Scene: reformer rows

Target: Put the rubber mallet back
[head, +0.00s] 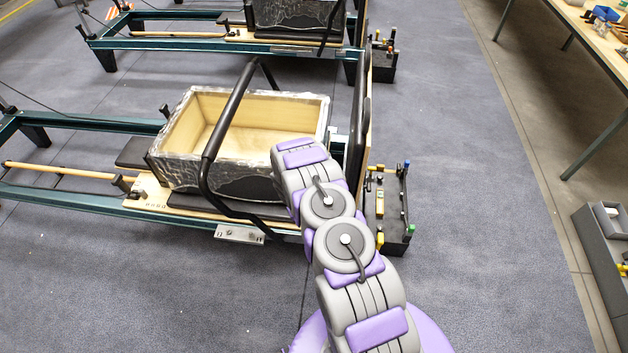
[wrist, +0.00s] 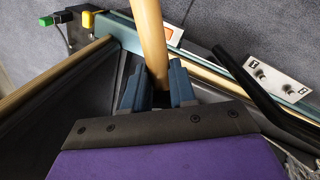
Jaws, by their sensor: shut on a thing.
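My gripper (wrist: 158,82) shows in the wrist view, its two blue fingers shut on a pale wooden handle. I take this handle to be the rubber mallet's (wrist: 150,38). It runs up out of the top edge of the wrist view, and no mallet head shows in either view. In the head view my arm hides the gripper, beside the right end of the nearer reformer. A black tool tray (head: 397,232) with yellow, blue and green-ended tools stands on the floor just right of that end. Green (wrist: 47,21) and yellow (wrist: 88,18) tool ends show at the wrist view's upper left.
The nearer reformer has a teal frame (head: 75,121), a wooden box (head: 240,160) and a black bar (head: 228,110). A second reformer and tray (head: 383,70) stand behind. A grey bin (head: 600,262) and a workbench stand right. Carpet between is clear.

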